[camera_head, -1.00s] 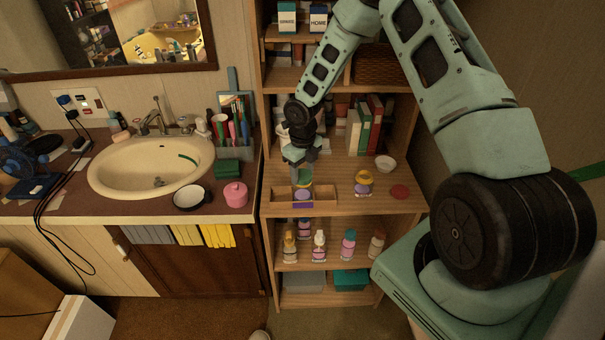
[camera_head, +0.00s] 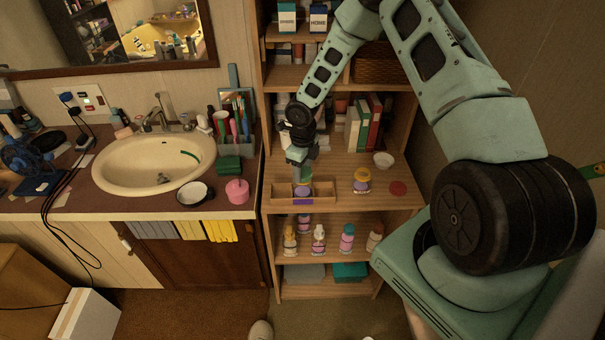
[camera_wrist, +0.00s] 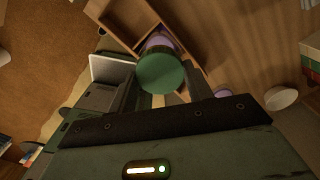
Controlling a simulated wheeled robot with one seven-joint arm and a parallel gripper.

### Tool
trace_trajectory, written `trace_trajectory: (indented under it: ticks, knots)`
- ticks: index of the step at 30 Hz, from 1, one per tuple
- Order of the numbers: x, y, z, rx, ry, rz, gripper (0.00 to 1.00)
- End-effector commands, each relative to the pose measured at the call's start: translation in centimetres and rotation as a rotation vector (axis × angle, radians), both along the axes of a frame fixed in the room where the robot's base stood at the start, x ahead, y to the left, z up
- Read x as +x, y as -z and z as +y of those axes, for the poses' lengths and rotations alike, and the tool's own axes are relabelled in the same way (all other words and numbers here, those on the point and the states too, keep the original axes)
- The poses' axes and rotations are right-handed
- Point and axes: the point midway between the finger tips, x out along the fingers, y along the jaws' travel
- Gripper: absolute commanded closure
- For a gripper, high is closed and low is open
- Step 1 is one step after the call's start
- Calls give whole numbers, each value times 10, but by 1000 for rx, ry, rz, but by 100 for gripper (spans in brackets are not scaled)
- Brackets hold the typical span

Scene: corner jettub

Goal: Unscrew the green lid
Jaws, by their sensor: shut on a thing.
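The green lid (camera_wrist: 160,74) is a round disc seen from above in the wrist view. It sits on top of a jar with a purple band (camera_wrist: 157,42), which the lid mostly covers. In the head view the jar (camera_head: 303,192) stands upright in a wooden tray (camera_head: 327,192) on the middle shelf. My gripper (camera_head: 303,178) points down over it from above. In the wrist view my gripper (camera_wrist: 161,88) has one finger on each side of the lid and is shut on it. Whether the lid's thread is loose cannot be seen.
A yellow-lidded jar (camera_head: 361,182), a white bowl (camera_head: 383,160) and a red disc (camera_head: 398,188) sit right of the tray. Books (camera_head: 367,124) stand behind. Several bottles stand on the shelf below. The sink counter (camera_head: 110,199) is to the left.

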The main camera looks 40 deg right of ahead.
Motion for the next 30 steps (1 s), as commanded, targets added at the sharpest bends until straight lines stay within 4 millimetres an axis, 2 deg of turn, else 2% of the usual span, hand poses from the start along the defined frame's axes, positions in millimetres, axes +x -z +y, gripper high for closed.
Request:
trace_trajectory:
  ticks: [5,6,8,9,20,23,30]
  knots:
    - [0,0,0,0,0,0,70]
    - [0,0,0,0,1,0,44]
    - [0,0,0,0,1,0,28]
    - [0,0,0,0,1,0,24]
    - [1,-6,0,1,2,-2,24]
    - [1,-19,-1,1,3,-3,24]
    - [1,-73,-2,1,5,-4,24]
